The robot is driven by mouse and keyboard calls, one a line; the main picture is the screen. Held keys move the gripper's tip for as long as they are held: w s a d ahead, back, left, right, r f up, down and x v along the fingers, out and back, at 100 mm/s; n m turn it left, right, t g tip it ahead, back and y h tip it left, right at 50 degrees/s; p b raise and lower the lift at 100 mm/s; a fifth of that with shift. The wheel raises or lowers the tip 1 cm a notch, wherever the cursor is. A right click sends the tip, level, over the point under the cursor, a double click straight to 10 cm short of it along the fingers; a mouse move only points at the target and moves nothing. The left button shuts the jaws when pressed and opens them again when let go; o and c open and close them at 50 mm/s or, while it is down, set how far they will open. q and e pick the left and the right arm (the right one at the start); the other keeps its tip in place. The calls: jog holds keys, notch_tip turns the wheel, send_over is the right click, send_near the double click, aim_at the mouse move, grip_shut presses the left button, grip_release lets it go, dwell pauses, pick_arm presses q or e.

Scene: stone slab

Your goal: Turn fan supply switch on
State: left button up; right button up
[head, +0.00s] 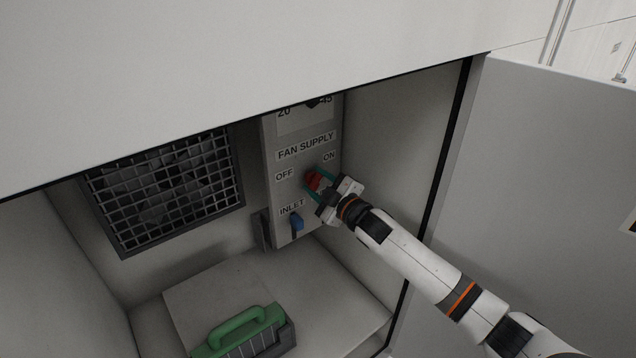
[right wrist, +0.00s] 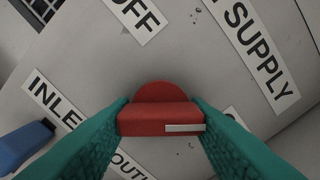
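The fan supply switch is a red knob (head: 313,181) on a grey panel inside the open cabinet, between the OFF label (head: 284,174) and the ON label (head: 329,156). My right gripper (head: 320,183) is at the knob, with its green fingers on either side of it. In the right wrist view the red knob (right wrist: 160,112) sits between both fingertips, which appear to touch its sides. A white mark (right wrist: 185,128) shows at the right end of its bar. The ON label is mostly hidden behind a finger there. My left gripper is not in view.
A blue INLET lever (head: 297,222) sits below the knob on the panel (head: 270,150). A fan grille (head: 165,190) is on the back wall. A green-handled object (head: 245,330) stands on the cabinet floor. The open door (head: 540,190) is at the right.

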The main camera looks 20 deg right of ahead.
jog(key=o, duration=0.3)
jog(key=shift+o, duration=0.2)
jog(key=shift+s, duration=0.1)
jog(key=b+v, duration=0.3)
jog(key=v, duration=0.8)
jog(key=shift+s+d+b, duration=0.15)
jog(key=shift+s+b, duration=0.2)
jog(key=shift+s, duration=0.05)
